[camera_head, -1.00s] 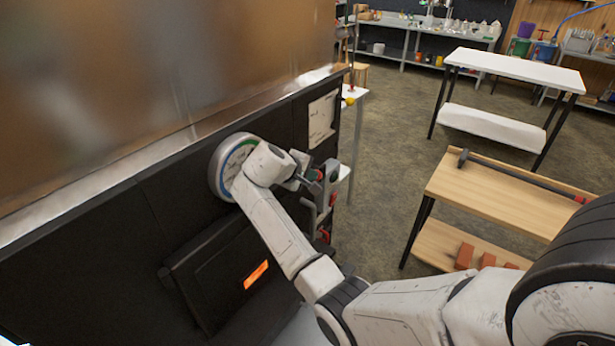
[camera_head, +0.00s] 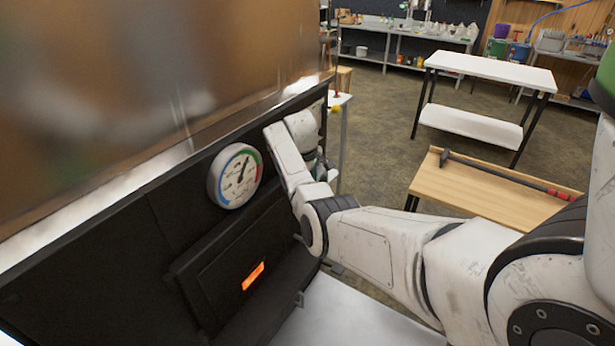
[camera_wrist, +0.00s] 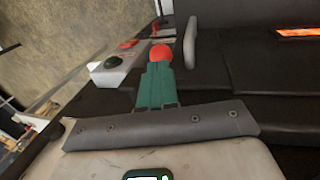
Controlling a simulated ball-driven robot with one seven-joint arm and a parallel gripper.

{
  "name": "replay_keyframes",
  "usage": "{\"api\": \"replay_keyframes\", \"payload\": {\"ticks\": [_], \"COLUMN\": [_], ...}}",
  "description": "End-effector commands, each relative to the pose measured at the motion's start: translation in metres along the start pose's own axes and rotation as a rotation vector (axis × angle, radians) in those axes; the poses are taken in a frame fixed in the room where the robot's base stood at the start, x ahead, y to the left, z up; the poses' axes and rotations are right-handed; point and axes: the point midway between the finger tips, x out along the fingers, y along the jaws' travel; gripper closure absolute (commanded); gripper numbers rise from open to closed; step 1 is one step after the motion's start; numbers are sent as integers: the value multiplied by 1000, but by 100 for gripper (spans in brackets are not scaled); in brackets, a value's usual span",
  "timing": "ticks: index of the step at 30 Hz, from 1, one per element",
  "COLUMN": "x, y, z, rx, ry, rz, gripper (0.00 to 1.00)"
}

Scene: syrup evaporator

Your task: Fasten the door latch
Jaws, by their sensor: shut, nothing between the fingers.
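The black firebox door (camera_head: 235,265) with its glowing orange slot (camera_head: 253,276) is in the lower middle of the head view, and it looks shut. A small grey fitting (camera_head: 300,298) sits at its right edge; I cannot tell whether it is the latch. In the wrist view, my gripper (camera_wrist: 158,68) has its teal fingers shut and empty. A red ball (camera_wrist: 160,54) shows just beyond the fingertips; contact is unclear. A grey upright bar (camera_wrist: 190,42) stands just right of them. The orange slot also shows at the upper right (camera_wrist: 297,32). In the head view my arm mostly hides the gripper.
A round gauge (camera_head: 235,176) is on the black front panel above the door. A pale box with buttons (camera_wrist: 118,64) is left of my fingers. A wooden bench with a hammer (camera_head: 470,190) and a white table (camera_head: 490,68) stand right, with open floor between.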

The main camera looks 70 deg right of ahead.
Motion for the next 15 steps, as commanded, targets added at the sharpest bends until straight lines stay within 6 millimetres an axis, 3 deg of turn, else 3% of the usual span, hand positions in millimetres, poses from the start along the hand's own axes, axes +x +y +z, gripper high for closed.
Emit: {"api": "replay_keyframes", "payload": {"ticks": [6, 15], "x": [17, 25], "y": [6, 9], "z": [0, 0], "rx": [0, 0], "ry": [-1, -1], "rz": [-47, -44], "gripper": [100, 100]}}
